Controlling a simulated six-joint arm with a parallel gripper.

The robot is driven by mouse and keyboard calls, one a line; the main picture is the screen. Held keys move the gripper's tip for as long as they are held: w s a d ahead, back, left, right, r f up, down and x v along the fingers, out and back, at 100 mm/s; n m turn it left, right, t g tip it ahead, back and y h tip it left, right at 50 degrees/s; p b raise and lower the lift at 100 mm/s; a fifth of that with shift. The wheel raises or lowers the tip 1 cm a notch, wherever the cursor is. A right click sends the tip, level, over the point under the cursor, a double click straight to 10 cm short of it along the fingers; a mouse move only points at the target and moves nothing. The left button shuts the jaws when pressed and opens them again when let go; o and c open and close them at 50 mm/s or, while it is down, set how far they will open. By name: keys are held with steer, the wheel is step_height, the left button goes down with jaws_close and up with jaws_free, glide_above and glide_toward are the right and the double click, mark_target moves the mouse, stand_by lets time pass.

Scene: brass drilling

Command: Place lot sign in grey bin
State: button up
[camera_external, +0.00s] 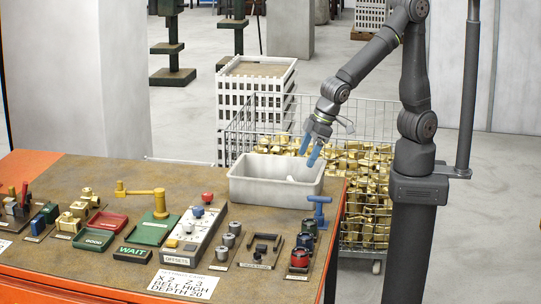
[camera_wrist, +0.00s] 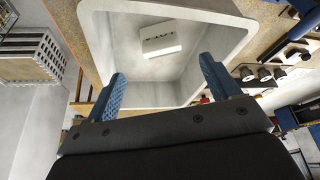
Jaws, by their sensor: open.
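The grey bin (camera_external: 275,192) stands at the back right of the table; its inside wall also shows in the wrist view (camera_wrist: 100,50). A small white piece with dark marks, which looks like the lot sign (camera_wrist: 161,39), lies inside on the bin floor. In the external view only a pale bit of it (camera_external: 292,179) shows over the rim. My gripper (camera_external: 310,152) is above the right part of the bin, pointing down. Its blue fingers are apart with nothing between them, and the sign is clear of them.
A green WAIT sign (camera_external: 133,254), a grey OFFSETS panel (camera_external: 188,238) and a blue-handled tool (camera_external: 319,207) are on the table. A wire cage of brass parts (camera_external: 365,165) and a white crate (camera_external: 255,90) stand behind it.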

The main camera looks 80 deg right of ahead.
steer(key=shift+v, duration=1.5)
steer(key=x, duration=1.2)
steer(key=shift+f, duration=0.25)
steer(key=shift+r, duration=0.15)
steer(key=shift+r, duration=0.1)
